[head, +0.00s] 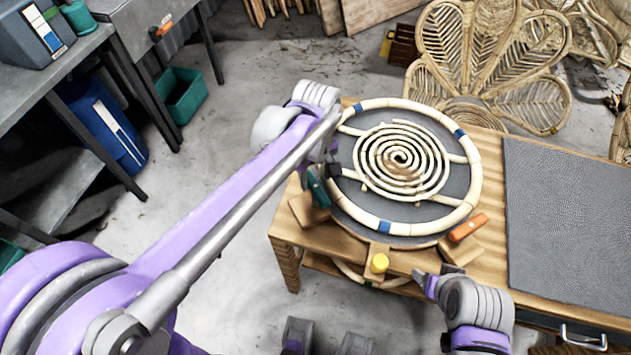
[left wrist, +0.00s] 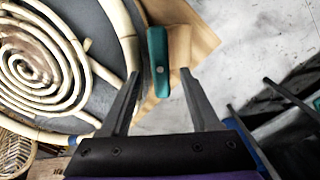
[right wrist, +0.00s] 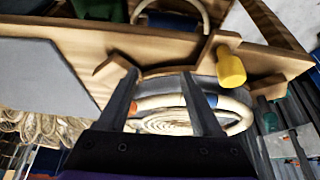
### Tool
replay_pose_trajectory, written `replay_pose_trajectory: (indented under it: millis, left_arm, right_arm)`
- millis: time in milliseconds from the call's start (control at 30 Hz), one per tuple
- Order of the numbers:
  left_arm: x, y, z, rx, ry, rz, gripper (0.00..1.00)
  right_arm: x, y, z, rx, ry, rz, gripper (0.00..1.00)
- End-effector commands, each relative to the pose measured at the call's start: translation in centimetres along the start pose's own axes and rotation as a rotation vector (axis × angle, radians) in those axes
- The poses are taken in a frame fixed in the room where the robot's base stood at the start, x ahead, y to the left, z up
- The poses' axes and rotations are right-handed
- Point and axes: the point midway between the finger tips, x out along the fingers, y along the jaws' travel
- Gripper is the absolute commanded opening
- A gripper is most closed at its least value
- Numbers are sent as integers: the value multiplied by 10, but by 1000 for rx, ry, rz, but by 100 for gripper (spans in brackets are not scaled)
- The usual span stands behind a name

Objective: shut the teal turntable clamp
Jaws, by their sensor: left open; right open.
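The teal clamp (head: 318,187) sits on a wooden block at the left edge of the round turntable (head: 358,206). In the left wrist view the teal clamp (left wrist: 158,62) lies between and just beyond the fingertips of my left gripper (left wrist: 159,75), which is open and empty. In the head view my left arm partly covers that spot. The turntable carries a rattan ring (head: 467,201) with blue bands and a rattan spiral (head: 402,160). My right gripper (right wrist: 158,75) is open and empty at the table's front edge, below the turntable; it also shows in the head view (head: 438,277).
An orange clamp (head: 468,228) sits at the turntable's right front, and a yellow knob (head: 379,263) at its front. A dark grey mat (head: 570,220) covers the table's right side. Rattan chair backs (head: 485,65) stand behind.

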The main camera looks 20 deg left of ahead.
Motion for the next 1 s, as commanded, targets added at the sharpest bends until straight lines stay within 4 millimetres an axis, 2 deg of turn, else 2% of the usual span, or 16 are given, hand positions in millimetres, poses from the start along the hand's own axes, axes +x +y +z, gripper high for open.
replay_pose_trajectory:
  millis: [33,200,567,900,1000]
  left_arm:
    - [9,0,0,0,0,0,62]
    - [25,0,0,0,0,0,62]
    - [29,0,0,1,0,1,61]
    - [28,0,0,1,0,1,0]
    - [28,0,0,1,0,1,0]
  right_arm:
    - [1,0,1,0,-1,0,66]
    - [2,0,2,0,-1,0,66]
    - [2,0,2,0,-1,0,66]
    - [2,0,2,0,-1,0,66]
    - [2,0,2,0,-1,0,66]
